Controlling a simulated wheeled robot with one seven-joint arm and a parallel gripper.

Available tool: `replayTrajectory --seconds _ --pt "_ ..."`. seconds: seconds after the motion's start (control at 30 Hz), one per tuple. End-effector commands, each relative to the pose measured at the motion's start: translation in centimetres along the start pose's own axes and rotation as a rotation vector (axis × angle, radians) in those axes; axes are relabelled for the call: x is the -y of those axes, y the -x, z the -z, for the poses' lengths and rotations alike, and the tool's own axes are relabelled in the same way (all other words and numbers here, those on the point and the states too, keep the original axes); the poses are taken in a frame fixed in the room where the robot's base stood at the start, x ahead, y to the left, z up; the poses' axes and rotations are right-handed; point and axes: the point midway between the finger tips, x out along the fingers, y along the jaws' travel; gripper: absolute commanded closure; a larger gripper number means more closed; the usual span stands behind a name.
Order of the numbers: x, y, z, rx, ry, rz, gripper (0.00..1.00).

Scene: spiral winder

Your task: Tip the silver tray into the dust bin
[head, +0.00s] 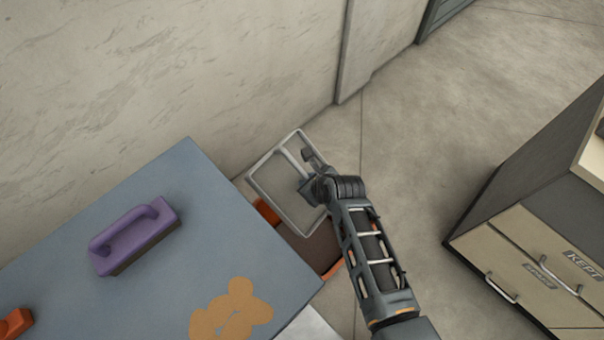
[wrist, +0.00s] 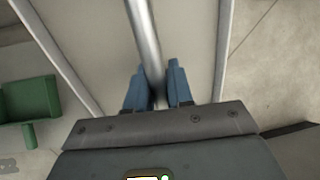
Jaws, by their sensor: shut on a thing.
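The silver tray (head: 272,182) is held in the air past the right edge of the blue-grey table, near the wall. My gripper (head: 306,182) is shut on the tray's bar handle. In the wrist view the blue fingers of my gripper (wrist: 158,82) close around the metal bar (wrist: 143,35), with the tray's pale face (wrist: 190,45) behind it. The tray looks tilted; I see nothing lying on it. An orange-edged bin (head: 326,247) with a brown inside is below, partly hidden by the tray and my arm; it may be the dust bin.
A purple handled block (head: 135,235) and an orange piece (head: 14,323) lie on the blue-grey table (head: 215,215). A drawer cabinet (head: 525,250) labelled "KEPT" stands at right. A green object (wrist: 30,100) shows in the wrist view. Floor (head: 430,130) between is clear.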

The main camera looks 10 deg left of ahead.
Motion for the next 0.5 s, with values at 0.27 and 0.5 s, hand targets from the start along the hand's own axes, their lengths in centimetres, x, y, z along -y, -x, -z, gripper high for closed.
replayTrajectory --seconds 0.27,0.5 --pt "0.2 0.4 1.4 0.139 -0.029 0.002 1.0" --pt "0.3 0.9 1.9 0.214 -0.043 0.002 1.0"
